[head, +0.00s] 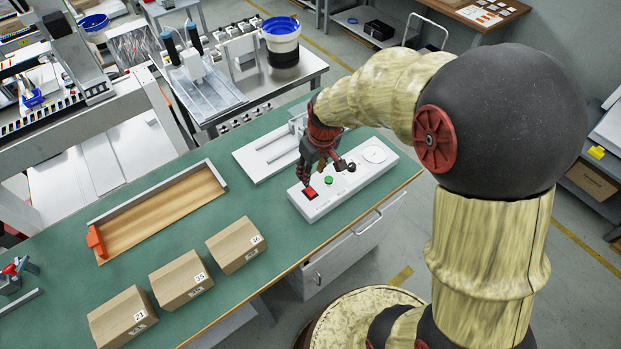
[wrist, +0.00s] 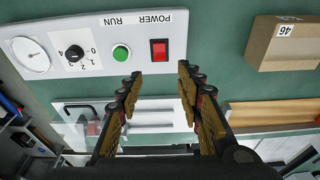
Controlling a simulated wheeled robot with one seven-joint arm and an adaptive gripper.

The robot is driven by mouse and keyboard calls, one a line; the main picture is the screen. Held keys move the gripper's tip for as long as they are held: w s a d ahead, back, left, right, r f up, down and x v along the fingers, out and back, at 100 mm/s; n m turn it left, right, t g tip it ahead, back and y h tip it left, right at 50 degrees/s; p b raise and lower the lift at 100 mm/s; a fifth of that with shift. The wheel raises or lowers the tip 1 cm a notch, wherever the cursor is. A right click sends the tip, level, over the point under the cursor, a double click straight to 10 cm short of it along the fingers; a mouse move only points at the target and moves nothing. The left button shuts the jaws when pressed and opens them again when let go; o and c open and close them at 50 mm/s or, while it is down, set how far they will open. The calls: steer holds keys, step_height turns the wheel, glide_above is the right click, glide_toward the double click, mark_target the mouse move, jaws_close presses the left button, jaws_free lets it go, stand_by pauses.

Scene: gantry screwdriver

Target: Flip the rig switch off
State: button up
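The rig's control box (head: 345,187) is a long white panel on the green bench. Its red rocker switch (head: 310,193) sits near the left end. In the wrist view the red switch (wrist: 159,50) shows by the upside-down label POWER, with the green button (wrist: 121,53) by RUN beside it. My gripper (head: 324,173) is over the box, near the switch and button. In the wrist view my gripper (wrist: 159,75) has its fingers spread apart with nothing between them. The red switch appears just beyond the gap, apart from the fingertips. Which way the rocker is tipped I cannot tell.
The box also carries a black knob (wrist: 74,52) and a round gauge (wrist: 30,55). Several cardboard boxes (head: 181,279) stand along the bench's front edge. A wooden tray (head: 160,215) lies to the left. A white plate with rails (head: 262,160) is behind the control box.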

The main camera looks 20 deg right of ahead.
steer(key=shift+s+r, duration=0.15)
steer(key=shift+r, duration=0.9)
steer(key=s+r+m+t, duration=0.3)
steer(key=s+r, duration=1.5)
steer(key=s, duration=0.2)
steer(key=shift+s+a+m+t+h, duration=0.2)
steer(key=shift+m+t+h, duration=0.1)
